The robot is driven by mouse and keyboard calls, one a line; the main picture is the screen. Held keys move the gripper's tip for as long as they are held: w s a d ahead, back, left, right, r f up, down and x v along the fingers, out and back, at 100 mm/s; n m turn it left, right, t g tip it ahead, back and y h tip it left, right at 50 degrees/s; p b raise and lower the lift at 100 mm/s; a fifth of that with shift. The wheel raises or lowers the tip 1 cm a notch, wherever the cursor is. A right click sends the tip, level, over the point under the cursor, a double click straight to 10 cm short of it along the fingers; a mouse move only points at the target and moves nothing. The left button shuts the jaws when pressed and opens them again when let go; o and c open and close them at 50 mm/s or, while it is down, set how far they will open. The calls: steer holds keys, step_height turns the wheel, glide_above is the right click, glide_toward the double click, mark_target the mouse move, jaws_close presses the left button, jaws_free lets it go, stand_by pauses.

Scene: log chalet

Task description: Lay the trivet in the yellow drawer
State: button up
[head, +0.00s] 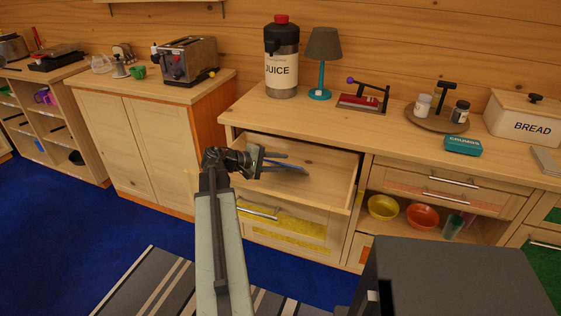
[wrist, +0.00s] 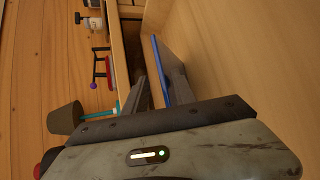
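The yellow drawer seems to be the open upper drawer (head: 335,160), above a front with yellow patches. Its pale wooden inside shows in both views. My gripper (head: 285,162) reaches over the drawer's left part. A thin blue-edged piece (wrist: 160,70), perhaps the trivet, shows nearly edge-on along the lower finger in the wrist view. My gripper (wrist: 156,88) shows a gap between the other finger and this blue edge, so the fingers look apart. I cannot tell whether the piece touches the drawer floor. No other trivet is visible.
The counter above holds a juice dispenser (head: 281,70), a lamp (head: 322,50), a red-based press (head: 362,100) and a bread box (head: 525,118). Yellow (head: 382,207) and red (head: 422,216) bowls stand on the shelf at right. The drawer's right part is empty.

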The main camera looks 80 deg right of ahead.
steer(key=shift+r, duration=0.15)
steer(key=p+v, duration=0.5)
steer(key=v, duration=0.7)
steer(key=shift+r, duration=0.45)
